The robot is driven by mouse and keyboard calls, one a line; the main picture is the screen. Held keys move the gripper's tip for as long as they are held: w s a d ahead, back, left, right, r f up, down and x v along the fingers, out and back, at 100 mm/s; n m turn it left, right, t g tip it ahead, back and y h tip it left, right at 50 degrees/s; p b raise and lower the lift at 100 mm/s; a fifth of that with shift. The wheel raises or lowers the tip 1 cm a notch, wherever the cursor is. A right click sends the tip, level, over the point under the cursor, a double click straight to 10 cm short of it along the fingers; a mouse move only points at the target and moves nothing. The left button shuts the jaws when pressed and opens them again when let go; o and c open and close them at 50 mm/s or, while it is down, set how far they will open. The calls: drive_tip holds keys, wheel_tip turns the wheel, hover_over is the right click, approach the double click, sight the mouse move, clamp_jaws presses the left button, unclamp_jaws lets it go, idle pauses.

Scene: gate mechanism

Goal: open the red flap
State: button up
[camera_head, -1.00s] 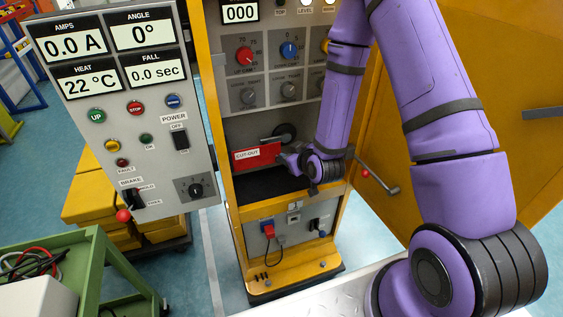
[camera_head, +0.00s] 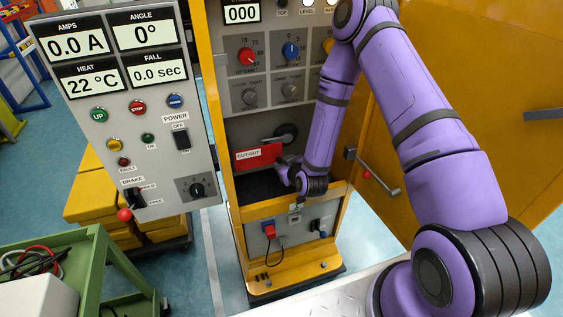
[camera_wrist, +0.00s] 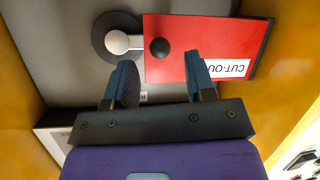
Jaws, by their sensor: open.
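The red flap (camera_head: 262,155), marked CUT-OUT, is inside the yellow cabinet's recess and looks shut. In the wrist view the red flap (camera_wrist: 212,38) fills the upper right and carries a black round knob (camera_wrist: 159,47) near its left edge. My gripper (camera_wrist: 158,72) is open and empty, with its two fingertips apart below the knob in the picture. The right finger overlaps the flap's lower edge in view; I cannot tell whether it touches. In the head view my gripper (camera_head: 285,164) is at the flap's right end and hides part of it.
A dark disc with a pale knob (camera_wrist: 117,41) is beside the flap. Yellow cabinet walls (camera_wrist: 290,50) stand close on both sides. A grey control panel (camera_head: 160,110) hangs at left, and an open yellow door (camera_head: 500,60) with a handle (camera_head: 378,175) is at right.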

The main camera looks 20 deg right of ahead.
drive_tip(key=shift+x, duration=1.4)
clamp_jaws()
drive_tip(key=shift+s, duration=0.1)
